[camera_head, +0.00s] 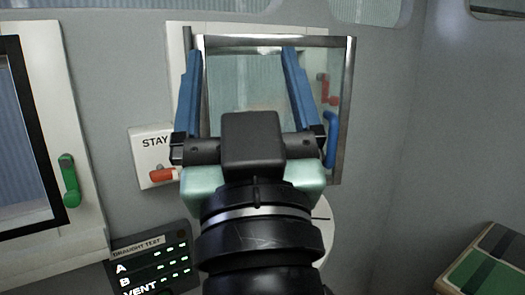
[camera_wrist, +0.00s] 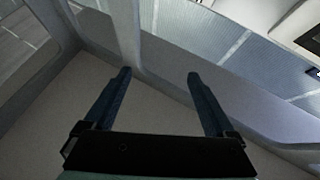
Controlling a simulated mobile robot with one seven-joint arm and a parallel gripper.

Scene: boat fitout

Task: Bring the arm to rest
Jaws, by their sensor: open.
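My gripper (camera_head: 240,62) is raised in front of a framed window hatch in the head view. Its two blue fingers stand wide apart, with nothing between them. In the wrist view my gripper (camera_wrist: 157,75) also shows open and empty, facing a pale wall surface and long window panes. My wrist and the gripper body hide the lower middle of the hatch. The hatch's metal frame (camera_head: 346,110) is seen around the fingers; I cannot tell whether the fingers touch it.
A white STAY plate (camera_head: 150,145) with a red-orange handle (camera_head: 162,174) is left of my gripper. A blue handle (camera_head: 330,140) is to the right. A green handle (camera_head: 69,180) sits by the left window. A draught test panel (camera_head: 152,265) is below. A green-topped box (camera_head: 480,272) is lower right.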

